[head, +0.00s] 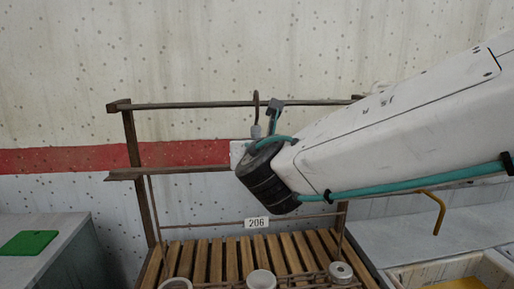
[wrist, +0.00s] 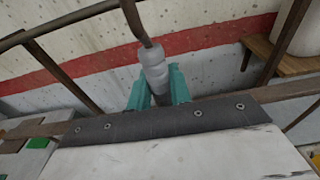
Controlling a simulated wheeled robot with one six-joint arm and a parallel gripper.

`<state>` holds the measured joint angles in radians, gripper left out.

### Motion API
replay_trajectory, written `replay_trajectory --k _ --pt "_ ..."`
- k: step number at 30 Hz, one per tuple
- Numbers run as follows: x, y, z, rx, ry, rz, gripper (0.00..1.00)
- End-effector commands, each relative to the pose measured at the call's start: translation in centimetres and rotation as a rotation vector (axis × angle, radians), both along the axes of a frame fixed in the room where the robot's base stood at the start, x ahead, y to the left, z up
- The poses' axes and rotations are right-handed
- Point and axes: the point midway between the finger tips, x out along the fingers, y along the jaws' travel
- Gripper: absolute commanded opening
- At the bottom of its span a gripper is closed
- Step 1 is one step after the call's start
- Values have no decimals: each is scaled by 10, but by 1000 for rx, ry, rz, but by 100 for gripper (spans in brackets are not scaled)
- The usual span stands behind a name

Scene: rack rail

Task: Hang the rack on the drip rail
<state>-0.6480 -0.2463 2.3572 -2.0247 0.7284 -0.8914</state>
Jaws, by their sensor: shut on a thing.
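My gripper (wrist: 158,88) is shut on the grey grip (wrist: 154,68) of a dark hook, its two teal fingers on either side. In the head view the hook (head: 256,98) has a curved top that crosses the upper bar of a rusty frame, the likely drip rail (head: 190,105). I cannot tell whether it is over, in front of or touching that bar. A thin lower frame with a 206 tag (head: 256,223) and metal cups, one of them here (head: 262,279), may be the rack. Its link to the hook is hidden behind my gripper and arm.
A second rusty bar (head: 185,172) runs below the upper one, close to my wrist. Wooden slats (head: 200,258) lie below. A green board (head: 28,243) is on the left counter. A yellow hooked bar (head: 438,210) and a pale bin (head: 450,270) are at right.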

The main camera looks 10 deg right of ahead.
Motion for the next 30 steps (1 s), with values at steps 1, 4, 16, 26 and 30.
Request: replay_trajectory --k 1,4,16,26,30 --pt "4 0 1 0 -2 -1 0" --pt "10 0 1 0 -2 0 0" --pt "35 0 1 2 -2 -1 0" --pt "56 0 1 1 -3 -1 0" --pt "64 1 1 0 -2 0 0"
